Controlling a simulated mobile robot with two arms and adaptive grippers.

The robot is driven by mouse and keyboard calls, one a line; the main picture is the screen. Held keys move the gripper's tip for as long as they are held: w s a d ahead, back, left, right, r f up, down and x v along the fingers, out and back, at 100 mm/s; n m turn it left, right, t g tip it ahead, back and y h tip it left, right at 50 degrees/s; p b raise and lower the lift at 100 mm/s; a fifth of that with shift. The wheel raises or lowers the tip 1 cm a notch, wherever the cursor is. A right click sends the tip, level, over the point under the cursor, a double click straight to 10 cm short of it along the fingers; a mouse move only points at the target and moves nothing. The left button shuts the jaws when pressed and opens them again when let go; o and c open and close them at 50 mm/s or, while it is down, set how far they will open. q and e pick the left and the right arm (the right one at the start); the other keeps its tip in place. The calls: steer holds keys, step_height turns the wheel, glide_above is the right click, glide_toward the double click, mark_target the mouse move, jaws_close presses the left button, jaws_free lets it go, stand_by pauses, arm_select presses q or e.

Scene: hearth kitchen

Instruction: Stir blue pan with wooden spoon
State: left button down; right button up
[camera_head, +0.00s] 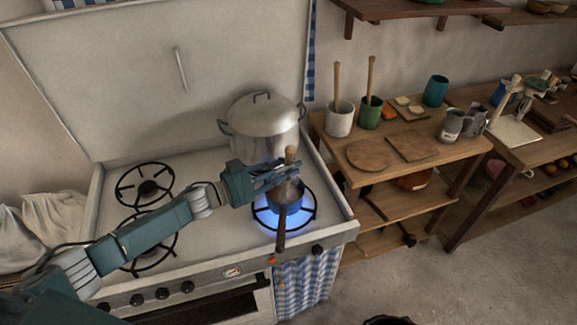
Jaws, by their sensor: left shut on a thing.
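The small blue pan (289,207) sits on the front right burner, over a blue glow, with its dark handle (281,235) pointing toward the stove's front edge. My left gripper (288,172) is above the pan's rim and shut on the wooden spoon (291,153). The spoon's rounded top end sticks up above the fingers. Its lower end is hidden by the gripper and pan, so I cannot tell whether it touches the bottom. My right gripper is not in view.
A large silver lidded pot (262,120) stands directly behind the blue pan. Two empty burners (147,187) are on the left. A wooden side table (440,149) at right holds a white crock (340,118) and a green crock (369,112) with utensils, boards and cups.

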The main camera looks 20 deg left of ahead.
mark_target(291, 151)
arm_select(q)
steer(key=shift+s+d+r+p, duration=0.1)
steer(key=shift+r+p, duration=0.5)
steer(key=shift+r, duration=0.15)
steer(key=shift+s+d+r+p, duration=0.1)
steer(key=shift+r+p, duration=0.45)
steer(key=shift+r, duration=0.15)
steer(key=shift+s+d+r+p, duration=0.15)
steer(key=shift+r+p, duration=0.3)
steer(key=shift+r, duration=0.6)
steer(key=shift+s+d+r, duration=0.1)
steer(key=shift+s+r, duration=0.05)
steer(key=shift+r, duration=0.55)
steer(key=shift+s+r, duration=0.15)
steer(key=shift+r, duration=0.5)
